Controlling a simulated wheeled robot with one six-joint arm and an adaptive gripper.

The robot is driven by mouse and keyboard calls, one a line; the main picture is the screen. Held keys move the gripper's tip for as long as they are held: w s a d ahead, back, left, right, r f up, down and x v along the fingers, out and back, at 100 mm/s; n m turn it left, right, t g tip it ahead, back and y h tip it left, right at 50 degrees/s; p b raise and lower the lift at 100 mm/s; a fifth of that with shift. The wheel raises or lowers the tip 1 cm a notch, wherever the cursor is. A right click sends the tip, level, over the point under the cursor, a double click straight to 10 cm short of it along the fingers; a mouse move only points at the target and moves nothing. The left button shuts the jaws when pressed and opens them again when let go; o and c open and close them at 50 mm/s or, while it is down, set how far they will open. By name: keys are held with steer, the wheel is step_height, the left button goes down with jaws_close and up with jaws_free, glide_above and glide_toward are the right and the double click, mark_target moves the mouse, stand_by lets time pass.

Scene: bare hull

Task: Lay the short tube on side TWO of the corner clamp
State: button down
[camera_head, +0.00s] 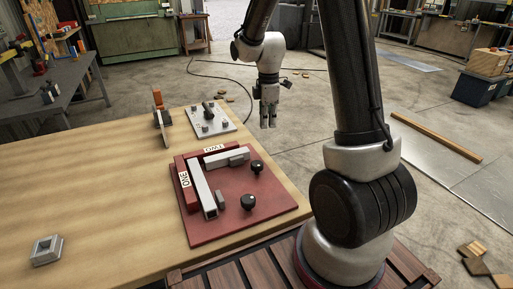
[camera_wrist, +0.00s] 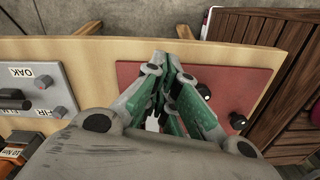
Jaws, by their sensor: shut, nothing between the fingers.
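The corner clamp is a red plate (camera_head: 235,200) on the wooden table, with a raised fence labelled ONE on its left and one labelled TWO at its back. A short grey tube (camera_head: 226,157) lies along the TWO fence. A longer grey square tube (camera_head: 201,188) lies along the ONE fence, its open end facing forward. My gripper (camera_head: 268,124) is shut and empty, raised beyond the plate's back right, apart from both tubes. In the wrist view my gripper's green-sided fingers (camera_wrist: 168,58) meet in front of the red plate (camera_wrist: 245,82) and hide the tubes.
Two black knobs (camera_head: 257,167) (camera_head: 248,202) stand on the plate's right side. A grey square block (camera_head: 46,249) sits front left; the table between is clear.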

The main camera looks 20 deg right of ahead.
mark_target(256, 154)
step_height(256, 154, down, 10)
steer(key=n, duration=0.2)
steer(key=shift+w+r+n, duration=0.15)
steer(key=shift+r+n, duration=0.1)
steer(key=shift+n, duration=0.15)
steer(key=a, duration=0.3)
steer(key=shift+w+f, duration=0.1)
steer(key=shift+f, duration=0.15)
steer(key=shift+a, duration=0.5)
steer(key=shift+a, duration=1.35)
steer(key=shift+d, duration=0.1)
